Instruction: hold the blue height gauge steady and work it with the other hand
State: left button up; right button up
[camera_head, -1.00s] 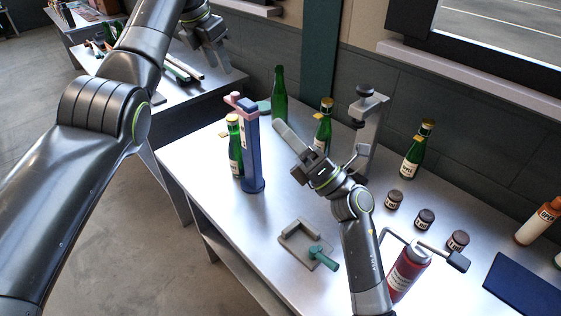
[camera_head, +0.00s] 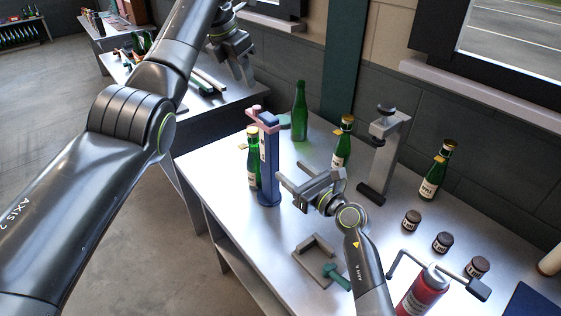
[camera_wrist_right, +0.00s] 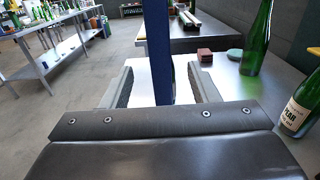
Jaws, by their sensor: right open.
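The blue height gauge (camera_head: 268,172) stands upright on the metal table, with a pink piece across its top. A green bottle stands close behind its left side. My right gripper (camera_head: 281,186) is open, its fingers pointing at the gauge's column from the right. In the right wrist view the blue column (camera_wrist_right: 157,50) rises between the two spread fingers (camera_wrist_right: 160,80); I see no grip on it. The column's foot is hidden there by the gripper body. My left gripper (camera_head: 243,68) hangs high and well away from the gauge, in front of the back bench; its opening is unclear.
Green bottles (camera_head: 300,112) stand around the gauge and farther right. A grey clamp stand (camera_head: 388,150) is behind my right wrist. A grey bracket with a green handle (camera_head: 337,278), small dark jars (camera_head: 411,220) and a red bottle (camera_head: 423,292) occupy the front right.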

aim_at(275, 158)
jog(key=x, duration=1)
jog(key=shift+w+a, duration=0.2)
jog(key=shift+w, duration=0.05)
grip_shut()
dwell(1.0)
